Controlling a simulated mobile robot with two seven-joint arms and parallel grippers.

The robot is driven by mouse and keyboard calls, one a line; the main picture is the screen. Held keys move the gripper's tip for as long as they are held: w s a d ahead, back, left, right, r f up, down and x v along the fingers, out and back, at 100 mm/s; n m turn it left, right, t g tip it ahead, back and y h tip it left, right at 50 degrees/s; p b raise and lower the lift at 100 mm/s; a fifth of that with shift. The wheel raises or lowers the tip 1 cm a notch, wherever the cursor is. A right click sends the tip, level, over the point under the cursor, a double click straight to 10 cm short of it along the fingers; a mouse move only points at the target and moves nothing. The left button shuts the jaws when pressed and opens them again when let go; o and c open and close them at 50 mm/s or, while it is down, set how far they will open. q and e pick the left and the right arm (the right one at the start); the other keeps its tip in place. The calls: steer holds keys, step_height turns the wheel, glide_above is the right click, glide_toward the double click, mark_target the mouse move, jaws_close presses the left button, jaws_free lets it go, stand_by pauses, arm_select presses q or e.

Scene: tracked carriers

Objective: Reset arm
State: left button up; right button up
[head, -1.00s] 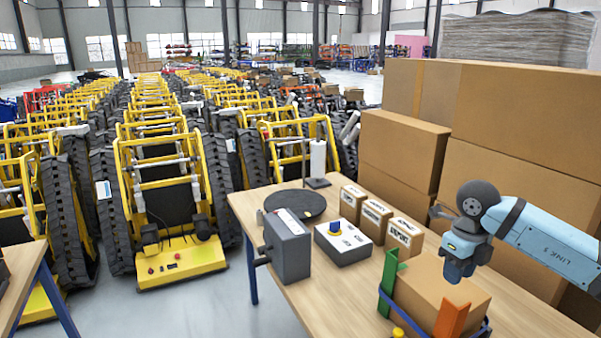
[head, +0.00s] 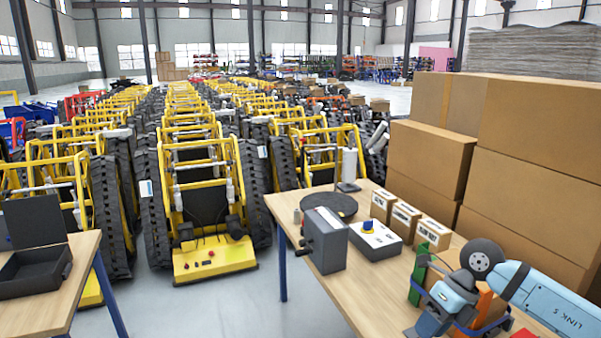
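My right arm (head: 550,300) comes in from the right edge in the head view. Its blue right gripper (head: 432,318) points down over the right table, in front of a cardboard box with a green corner piece (head: 418,278) and an orange corner piece. The gripper and wrist hide most of that box. I cannot tell whether the fingers are open or shut, or whether they touch anything. My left gripper is not in view.
The right table (head: 350,290) holds a grey crank box (head: 325,240), a box with a blue knob (head: 372,240), a dark round plate (head: 330,207) and three small cartons (head: 407,222). Large cardboard boxes (head: 540,190) stand behind. An open black case (head: 35,262) lies on the left table. Yellow tracked carriers (head: 215,255) fill the floor.

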steer(key=s+a+r+m+t+y+p, duration=0.1)
steer(key=s+a+m+y, duration=0.25)
steer(key=a+y, duration=0.4)
steer(key=s+a+r+m+t+y+p, duration=0.1)
steer(key=s+a+m+y+p, duration=0.2)
steer(key=a+y, duration=0.4)
steer(key=s+d+f+m+t+h+p, duration=0.1)
steer(key=s+d+f+m+t+h, duration=0.3)
steer(key=m, duration=1.2)
steer(key=s+d+f+m+t+h+p, duration=0.2)
steer(key=s+d+f+m+t+h, duration=0.2)
steer(key=s+f+m+h, duration=0.9)
step_height(320, 180, down, 4)
steer(key=m+t, duration=0.2)
steer(key=m, duration=0.1)
steer(key=shift+s+d+f, duration=0.2)
steer(key=shift+s+d, duration=0.05)
steer(key=shift+d, duration=0.1)
